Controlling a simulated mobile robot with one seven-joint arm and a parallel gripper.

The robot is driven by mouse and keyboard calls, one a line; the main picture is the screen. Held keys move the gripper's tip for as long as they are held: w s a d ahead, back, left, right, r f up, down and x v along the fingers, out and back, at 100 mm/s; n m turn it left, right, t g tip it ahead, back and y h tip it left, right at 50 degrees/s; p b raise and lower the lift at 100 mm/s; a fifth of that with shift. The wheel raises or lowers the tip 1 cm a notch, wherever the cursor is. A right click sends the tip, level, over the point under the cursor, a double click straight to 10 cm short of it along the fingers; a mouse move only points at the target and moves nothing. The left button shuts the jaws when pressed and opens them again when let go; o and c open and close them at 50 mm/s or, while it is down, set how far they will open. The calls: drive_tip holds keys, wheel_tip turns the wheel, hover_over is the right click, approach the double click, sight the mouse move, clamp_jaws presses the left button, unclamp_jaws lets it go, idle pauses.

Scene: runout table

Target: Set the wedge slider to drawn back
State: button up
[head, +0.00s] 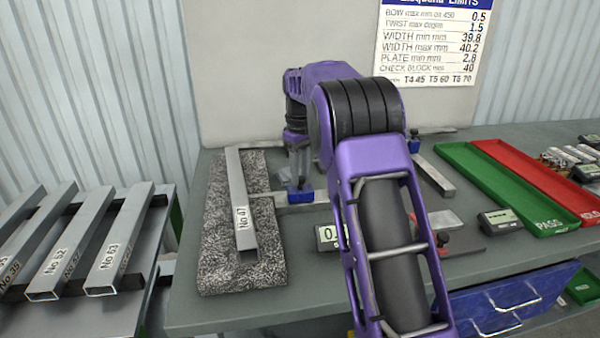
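No part is labelled as the wedge slider, so I cannot tell for sure which one it is. A second blue block (414,145) stands farther back, right of my arm. My arm hides the middle of the table.
The tube rests on a speckled grey pad (222,250). A digital readout (327,238) is partly behind my arm; another display (500,221) stands right. Green (480,170) and red (540,180) trays lie right. More tubes (120,245) lie on a left rack. The table's front left is clear.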

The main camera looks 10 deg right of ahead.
clamp_jaws()
idle(1.0)
